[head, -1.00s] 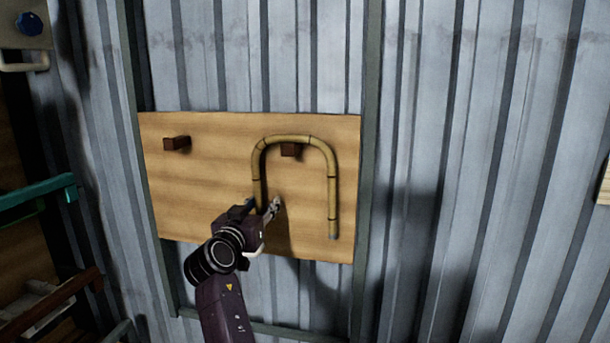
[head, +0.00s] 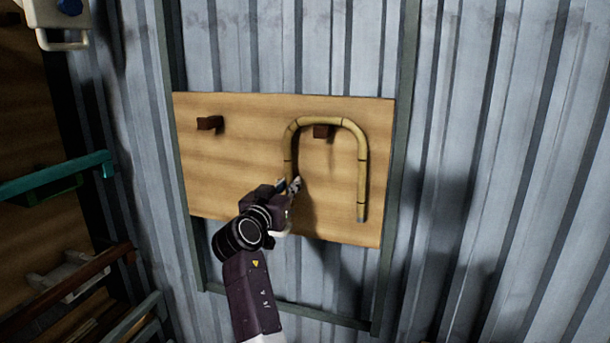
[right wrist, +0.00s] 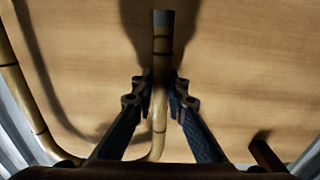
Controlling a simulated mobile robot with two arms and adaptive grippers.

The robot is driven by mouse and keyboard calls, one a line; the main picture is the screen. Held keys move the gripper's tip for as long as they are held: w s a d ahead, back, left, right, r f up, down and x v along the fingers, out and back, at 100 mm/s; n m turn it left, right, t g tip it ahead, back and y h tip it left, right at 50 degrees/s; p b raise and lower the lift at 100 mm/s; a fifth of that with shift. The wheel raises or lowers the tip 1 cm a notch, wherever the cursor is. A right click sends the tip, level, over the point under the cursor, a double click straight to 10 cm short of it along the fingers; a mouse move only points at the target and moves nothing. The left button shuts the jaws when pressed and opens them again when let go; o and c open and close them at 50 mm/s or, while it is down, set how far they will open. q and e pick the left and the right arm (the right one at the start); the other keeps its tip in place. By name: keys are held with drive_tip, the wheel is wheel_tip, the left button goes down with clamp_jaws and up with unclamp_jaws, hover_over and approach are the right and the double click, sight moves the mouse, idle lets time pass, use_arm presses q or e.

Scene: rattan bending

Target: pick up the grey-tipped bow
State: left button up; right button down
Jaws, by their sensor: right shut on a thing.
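The bow (head: 362,170) is a tan, dark-banded cane bent into an upside-down U. It stands at the board, its top arch over the right dark red peg (head: 323,131). My right gripper (head: 291,187) is at the lower part of its left leg and hides that end. In the right wrist view, my right gripper (right wrist: 158,102) is shut on this leg of the bow (right wrist: 160,60), a finger on each side, with the grey tip sticking out beyond the fingers. The other leg shows at the left there. My left gripper is not in view.
The wooden board (head: 240,180) is fixed to a corrugated metal wall (head: 500,150). A second, empty peg (head: 209,123) juts out at its upper left. A green bar (head: 60,178) and a dark red bar (head: 80,275) jut in at the left.

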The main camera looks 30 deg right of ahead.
drive_tip(key=shift+d+r, duration=0.1)
drive_tip(key=shift+r, duration=0.4)
wheel_tip(320, 180, up, 14)
drive_tip(key=b, duration=0.4)
wheel_tip(320, 180, up, 13)
drive_tip(key=b, duration=0.1)
drive_tip(key=shift+b, duration=0.4)
